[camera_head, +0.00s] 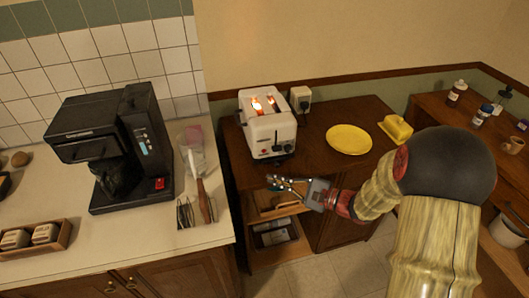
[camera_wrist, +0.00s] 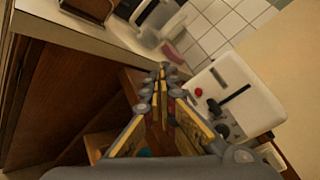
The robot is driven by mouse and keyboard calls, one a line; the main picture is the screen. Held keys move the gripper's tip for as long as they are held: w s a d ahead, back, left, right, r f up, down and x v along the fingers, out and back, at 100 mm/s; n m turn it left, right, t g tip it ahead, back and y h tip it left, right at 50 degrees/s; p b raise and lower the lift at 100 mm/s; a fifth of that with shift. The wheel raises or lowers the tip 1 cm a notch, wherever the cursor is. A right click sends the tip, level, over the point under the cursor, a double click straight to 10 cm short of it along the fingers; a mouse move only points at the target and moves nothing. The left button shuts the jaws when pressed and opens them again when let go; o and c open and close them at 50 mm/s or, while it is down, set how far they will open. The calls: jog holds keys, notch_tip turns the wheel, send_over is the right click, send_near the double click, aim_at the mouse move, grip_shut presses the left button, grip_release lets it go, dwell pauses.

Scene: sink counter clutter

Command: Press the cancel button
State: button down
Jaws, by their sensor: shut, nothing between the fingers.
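A white toaster (camera_head: 262,105) stands on the brown wooden cabinet, its two slots glowing orange. It also shows at the right of the wrist view (camera_wrist: 250,80). A round red button (camera_wrist: 198,92) is on its front face, beside a dark lever slot (camera_wrist: 236,94) and dark knobs (camera_wrist: 222,130). My gripper (camera_head: 271,183) is in front of and below the toaster, near the cabinet's front edge. In the wrist view my gripper's fingertips (camera_wrist: 162,71) come together with nothing between them. They are left of the red button and look apart from the toaster.
A yellow plate (camera_head: 349,139) and a yellow butter dish (camera_head: 396,129) are right of the toaster. A black coffee maker (camera_head: 110,145) with a red switch stands on the pale counter (camera_head: 120,238) at left, beside utensils (camera_head: 203,195).

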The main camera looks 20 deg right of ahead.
aim_at(264, 151)
jog(key=shift+w+r, duration=0.15)
jog(key=shift+r, duration=0.25)
jog(key=w+b, duration=0.1)
jog(key=w, duration=0.7)
jog(key=shift+w, duration=0.4)
dwell(1.3)
jog(key=shift+w, duration=0.4)
